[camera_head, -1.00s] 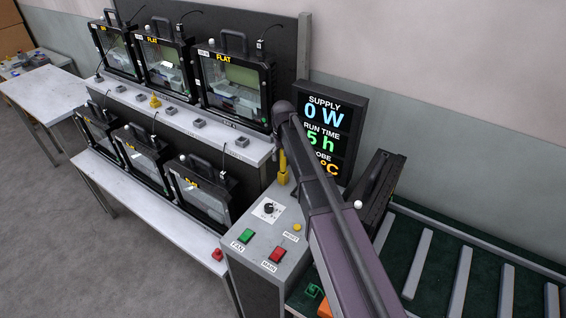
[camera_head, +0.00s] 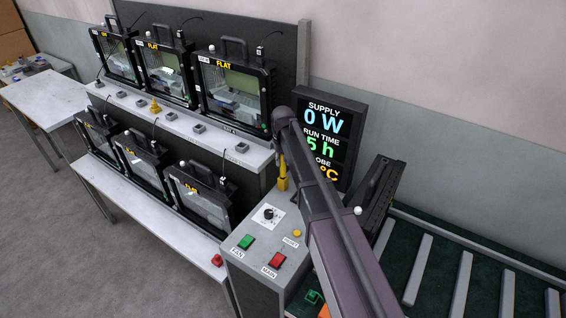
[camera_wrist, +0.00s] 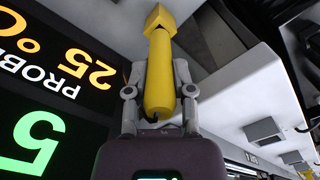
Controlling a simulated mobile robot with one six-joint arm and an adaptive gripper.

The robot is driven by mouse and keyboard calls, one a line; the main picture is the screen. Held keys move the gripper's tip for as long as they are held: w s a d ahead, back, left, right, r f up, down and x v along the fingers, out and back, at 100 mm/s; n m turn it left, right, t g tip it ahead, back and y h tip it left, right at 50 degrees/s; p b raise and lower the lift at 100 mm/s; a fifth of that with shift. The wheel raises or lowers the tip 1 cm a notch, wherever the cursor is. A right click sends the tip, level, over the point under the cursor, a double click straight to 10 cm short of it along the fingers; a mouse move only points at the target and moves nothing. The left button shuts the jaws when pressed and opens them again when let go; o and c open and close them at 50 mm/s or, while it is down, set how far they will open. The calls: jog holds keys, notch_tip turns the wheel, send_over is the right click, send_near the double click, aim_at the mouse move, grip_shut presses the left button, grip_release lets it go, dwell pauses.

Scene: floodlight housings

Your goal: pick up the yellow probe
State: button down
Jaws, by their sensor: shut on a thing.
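The yellow probe (camera_wrist: 158,90) is in the wrist view between the two grey fingers of my gripper (camera_wrist: 160,70), which is shut on its body. A yellow block (camera_wrist: 160,18) sits at the probe's far end; I cannot tell whether the probe is seated in it or clear of it. In the head view the probe (camera_head: 282,166) shows upright at the back of the grey control box (camera_head: 250,268), just below my arm's end. My fingers are mostly hidden there.
A display (camera_head: 340,120) stands close behind my arm. Several floodlight housings (camera_head: 232,93) stand on the shelves to the left. A smaller yellow object (camera_head: 155,106) is on the upper shelf. A roller conveyor (camera_head: 440,270) lies to the right.

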jog(key=shift+r+p, duration=4.75)
jog(key=shift+r, duration=0.15)
jog(key=shift+f, duration=0.1)
